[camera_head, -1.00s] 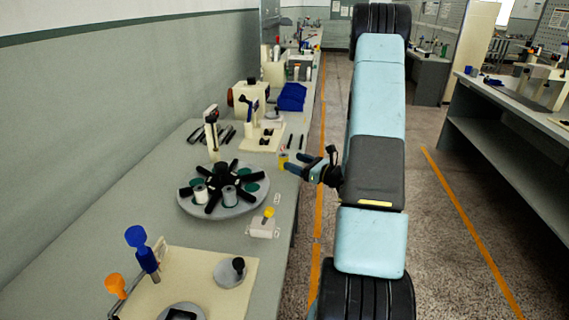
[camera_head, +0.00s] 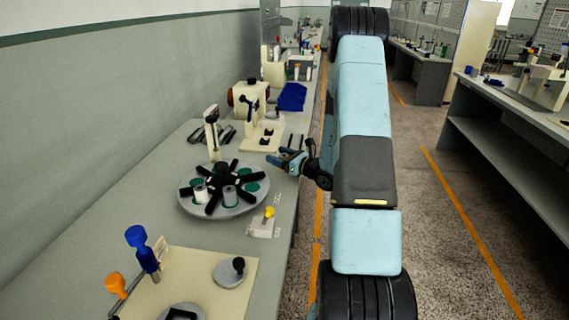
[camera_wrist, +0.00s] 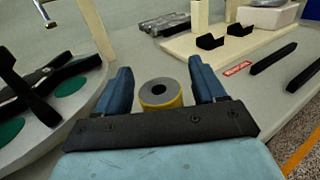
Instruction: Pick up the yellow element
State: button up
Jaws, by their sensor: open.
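The yellow element, a short cylinder with a grey top and a dark centre hole (camera_wrist: 174,101), stands upright on the bench in the wrist view. My gripper (camera_wrist: 158,72) is open, with one blue finger on each side of the cylinder and a visible gap at each finger. Its lower part is hidden by the gripper's dark crossbar. In the head view my gripper (camera_head: 280,156) is over the bench's right edge, beyond the round turntable, and the cylinder is hidden there.
The grey turntable with black arms (camera_head: 240,207) is close by on the left. A cream board with black holders (camera_head: 252,143) lies beyond, with two black bars (camera_head: 293,141) beside it. Bench surface around the cylinder is clear.

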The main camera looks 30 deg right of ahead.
jog(key=shift+c, duration=0.4)
jog(key=c, duration=1)
jog(key=shift+r, duration=0.1)
